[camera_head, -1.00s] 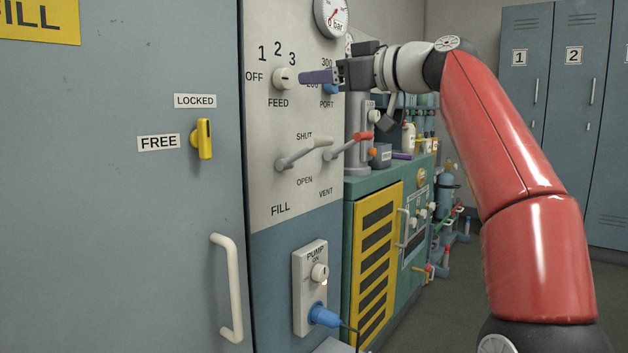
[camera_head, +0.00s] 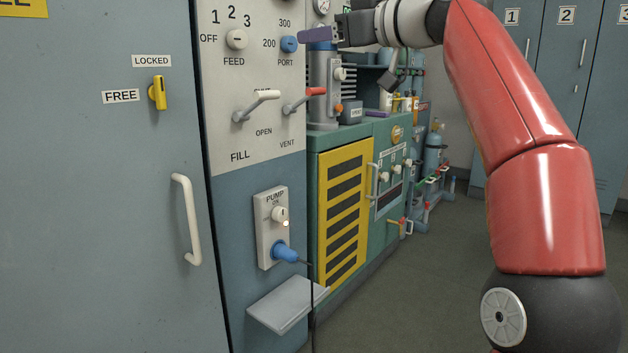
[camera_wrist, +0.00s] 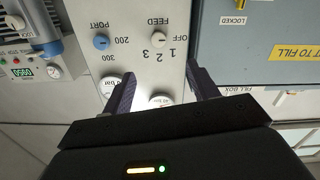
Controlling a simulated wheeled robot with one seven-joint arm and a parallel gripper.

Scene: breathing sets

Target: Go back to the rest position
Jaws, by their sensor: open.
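My gripper (camera_head: 316,36) is at the top of the head view, right of the blue PORT knob (camera_head: 289,44). In the wrist view my gripper (camera_wrist: 163,88) has its two purple fingers spread, with nothing between them. The panel (camera_head: 215,110) carries the white FEED knob (camera_head: 236,40) and the PORT knob, both clear of my fingers in the head view. In the wrist view the panel is upside down; the FEED knob (camera_wrist: 157,40) and PORT knob (camera_wrist: 101,41) lie beyond the fingertips. My red arm fills the right side of the head view.
A pump switch plate (camera_head: 266,232) has a blue plug (camera_head: 285,252). A small grey shelf (camera_head: 288,303) juts out low. Free floor (camera_head: 400,300) lies right of the yellow-grilled bench (camera_head: 325,215).

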